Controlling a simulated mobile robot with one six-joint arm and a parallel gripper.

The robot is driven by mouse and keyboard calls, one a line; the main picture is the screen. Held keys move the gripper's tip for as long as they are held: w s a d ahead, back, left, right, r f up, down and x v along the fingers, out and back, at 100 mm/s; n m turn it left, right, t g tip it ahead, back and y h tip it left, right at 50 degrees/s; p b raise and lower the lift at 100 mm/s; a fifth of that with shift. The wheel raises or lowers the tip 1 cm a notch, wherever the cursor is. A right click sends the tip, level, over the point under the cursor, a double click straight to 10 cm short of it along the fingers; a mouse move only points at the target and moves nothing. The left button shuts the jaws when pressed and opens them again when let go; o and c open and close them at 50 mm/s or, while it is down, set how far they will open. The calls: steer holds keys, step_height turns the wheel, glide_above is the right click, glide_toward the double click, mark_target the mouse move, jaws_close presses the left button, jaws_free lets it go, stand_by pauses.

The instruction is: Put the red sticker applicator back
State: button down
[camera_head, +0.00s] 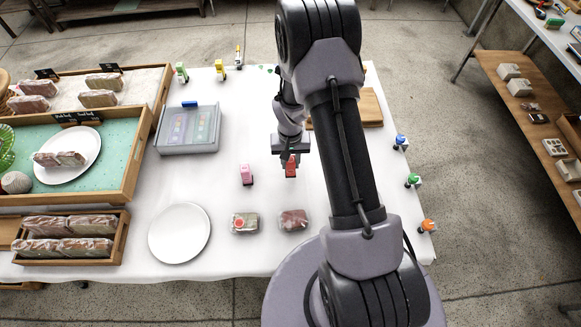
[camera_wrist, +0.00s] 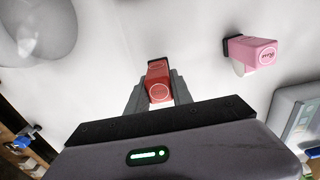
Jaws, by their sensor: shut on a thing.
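The red sticker applicator (camera_head: 291,167) is between the fingers of my gripper (camera_head: 289,160), over the middle of the white table. In the wrist view the red applicator (camera_wrist: 158,84) sits between both fingers of my gripper (camera_wrist: 158,95), which is shut on it. I cannot tell whether it touches the table. A pink applicator (camera_head: 246,174) stands just left of it, and also shows in the wrist view (camera_wrist: 252,52). A wrapped item with a red round sticker (camera_head: 239,223) and another wrapped item (camera_head: 293,219) lie nearer the front edge.
A white plate (camera_head: 179,233) and a grey lidded case (camera_head: 188,130) are to the left. Green (camera_head: 181,72) and yellow (camera_head: 220,70) applicators stand at the back. Blue (camera_head: 401,140), green (camera_head: 413,180) and orange (camera_head: 428,226) ones line the right edge. My arm hides part of the table.

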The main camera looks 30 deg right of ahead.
steer(key=shift+f+b, duration=0.45)
steer(key=shift+f, duration=1.05)
steer(key=c, duration=1.1)
jaws_free()
